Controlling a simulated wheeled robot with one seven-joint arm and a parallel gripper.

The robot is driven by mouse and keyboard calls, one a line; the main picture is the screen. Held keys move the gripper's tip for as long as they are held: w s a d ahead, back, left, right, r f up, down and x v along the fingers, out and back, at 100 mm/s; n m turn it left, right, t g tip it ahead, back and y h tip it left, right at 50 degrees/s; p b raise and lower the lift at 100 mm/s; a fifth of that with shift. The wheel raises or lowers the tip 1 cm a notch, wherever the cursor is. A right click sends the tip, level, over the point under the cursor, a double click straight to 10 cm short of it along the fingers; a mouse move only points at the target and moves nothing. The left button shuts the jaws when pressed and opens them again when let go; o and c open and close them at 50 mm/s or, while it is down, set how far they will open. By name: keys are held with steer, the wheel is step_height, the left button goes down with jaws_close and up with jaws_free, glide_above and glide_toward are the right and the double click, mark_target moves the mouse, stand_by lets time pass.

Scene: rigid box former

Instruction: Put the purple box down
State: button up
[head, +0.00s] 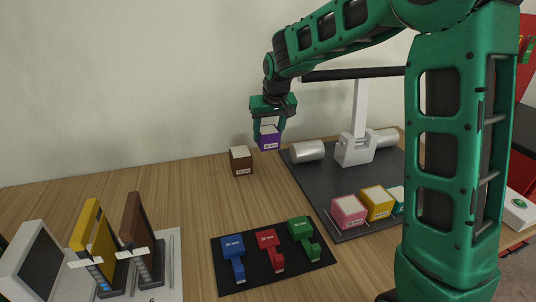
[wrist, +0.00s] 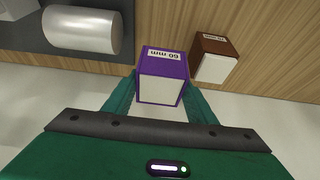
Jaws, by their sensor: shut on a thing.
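The purple box (head: 269,140) has a white front and a label on its edge. My gripper (head: 269,124) is shut on it and holds it near the back of the table, by the wall. In the wrist view the purple box (wrist: 162,77) sits between the two green fingers, and its label reads 60 mm. The head view does not show clearly whether its underside touches anything.
A brown box (head: 241,161) stands on the wood just left of the purple box. A dark mat (head: 352,184) to the right bears metal cylinders (head: 307,152), a white stand, and pink (head: 348,211), yellow (head: 377,203) and teal boxes. Coloured pieces lie on a black mat (head: 272,256) in front.

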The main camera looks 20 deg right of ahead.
mark_target(271, 137)
steer(key=shift+f, duration=3.95)
steer(key=o, duration=0.9)
steer(key=shift+f, duration=0.1)
steer(key=shift+c, duration=0.2)
steer(key=v, duration=1.2)
steer(key=s+d+m+g+h, duration=0.1)
steer(key=s+d+m, duration=0.1)
steer(key=s+d, duration=0.95)
steer(key=s+d+f+m+g, duration=0.1)
steer(key=s+d+f+m, duration=0.1)
steer(key=s, duration=1.2)
steer(key=s+d+f+m+g+y, duration=0.1)
steer(key=s+d, duration=0.3)
steer(key=s, duration=1)
steer(key=shift+s+f+m+g, duration=0.3)
steer(key=shift+f+m+g, duration=0.4)
steer(key=shift+f, duration=0.2)
